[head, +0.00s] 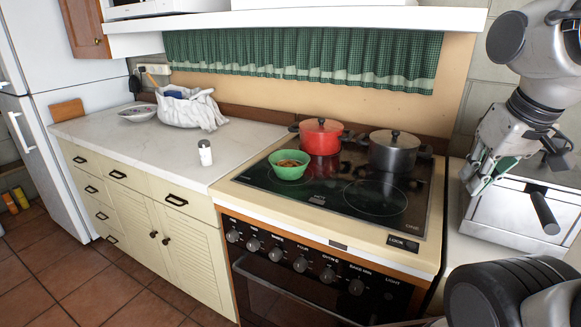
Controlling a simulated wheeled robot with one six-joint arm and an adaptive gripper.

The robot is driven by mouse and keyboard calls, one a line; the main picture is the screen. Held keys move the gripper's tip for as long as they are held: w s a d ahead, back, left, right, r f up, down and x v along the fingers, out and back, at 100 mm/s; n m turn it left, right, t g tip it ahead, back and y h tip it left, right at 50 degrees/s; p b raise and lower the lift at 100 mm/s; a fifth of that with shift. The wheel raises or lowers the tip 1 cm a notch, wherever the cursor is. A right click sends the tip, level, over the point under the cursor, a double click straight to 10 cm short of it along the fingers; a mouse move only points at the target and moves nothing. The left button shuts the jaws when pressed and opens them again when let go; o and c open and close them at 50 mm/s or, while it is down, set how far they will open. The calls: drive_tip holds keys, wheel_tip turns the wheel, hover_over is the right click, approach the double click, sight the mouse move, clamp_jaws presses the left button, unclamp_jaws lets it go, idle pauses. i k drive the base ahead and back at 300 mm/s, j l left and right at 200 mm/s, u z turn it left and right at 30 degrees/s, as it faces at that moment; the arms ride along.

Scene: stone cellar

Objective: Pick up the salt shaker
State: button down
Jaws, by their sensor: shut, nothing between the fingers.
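The salt shaker (205,153) is a small white cylinder with a dark top. It stands upright on the pale marble counter (130,138), close to the counter's right end, beside the stove. My gripper (468,186) is at the right of the view, above the right-hand counter and in front of a white metal box. It is shut and empty, far to the right of the shaker, with the stove between them.
The stove (330,222) holds a green bowl (289,173) with food, a red lidded pot (321,138) and a dark lidded pot (393,152). A white cloth bundle (190,108) and a plate (138,113) lie behind the shaker. The counter left of the shaker is clear. A hood (300,18) overhangs the back.

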sight(206, 157)
drive_tip(key=k+j, duration=0.1)
drive_tip(key=j, duration=0.15)
drive_tip(key=k+j, duration=0.1)
drive_tip(key=j, duration=0.15)
drive_tip(key=j+z, duration=0.2)
drive_tip(key=j, duration=1.15)
drive_tip(key=i+j+z, duration=0.1)
drive_tip(key=i+j, duration=0.45)
drive_tip(key=i+j+z, duration=0.1)
drive_tip(key=i+j, duration=0.4)
drive_tip(key=j, duration=0.2)
